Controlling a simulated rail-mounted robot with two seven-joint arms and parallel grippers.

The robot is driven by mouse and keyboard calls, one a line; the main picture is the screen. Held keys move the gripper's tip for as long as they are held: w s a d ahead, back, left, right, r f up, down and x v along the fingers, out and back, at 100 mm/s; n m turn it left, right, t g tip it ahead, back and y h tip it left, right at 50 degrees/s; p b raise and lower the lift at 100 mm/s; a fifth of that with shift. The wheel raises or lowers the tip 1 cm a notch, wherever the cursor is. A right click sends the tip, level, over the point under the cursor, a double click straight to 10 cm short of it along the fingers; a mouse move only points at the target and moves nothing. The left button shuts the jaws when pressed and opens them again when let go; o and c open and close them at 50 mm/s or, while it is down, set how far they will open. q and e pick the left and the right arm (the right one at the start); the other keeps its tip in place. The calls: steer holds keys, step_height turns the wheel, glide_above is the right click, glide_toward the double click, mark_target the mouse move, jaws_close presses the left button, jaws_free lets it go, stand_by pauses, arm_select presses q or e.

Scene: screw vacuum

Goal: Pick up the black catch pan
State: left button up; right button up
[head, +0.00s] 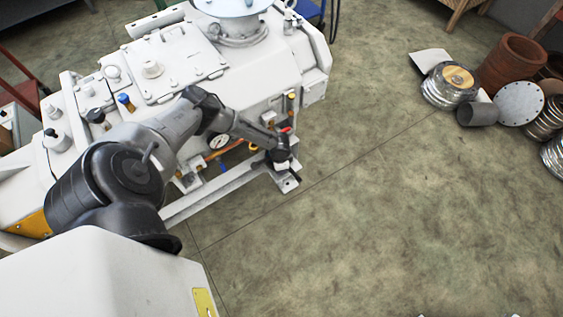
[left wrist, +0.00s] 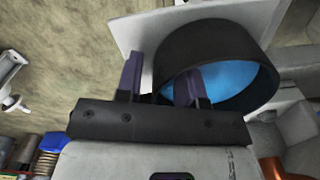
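The black catch pan (left wrist: 215,55) fills the upper middle of the left wrist view. It is a round black ring with a bright blue interior. My left gripper (left wrist: 162,83) is open at its near wall. One finger is outside the wall and the other overlaps the pan's opening, with a gap between them. I cannot tell whether either finger touches the pan. In the head view my left arm reaches over the white machine, its end (head: 281,152) low beside the machine's frame. The pan cannot be made out clearly there. My right gripper is not in view.
The white vacuum machine (head: 175,65) has a gauge (head: 219,141), copper pipe and frame rails close to my left arm. Metal cans (head: 450,86), a rust-red pipe (head: 512,62) and a round plate (head: 520,103) lie at the right. The floor between is clear.

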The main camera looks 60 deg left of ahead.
arm_select(q)
steer(key=shift+c, duration=0.2)
jaws_close()
steer(key=shift+r, duration=0.1)
stand_by(1.0)
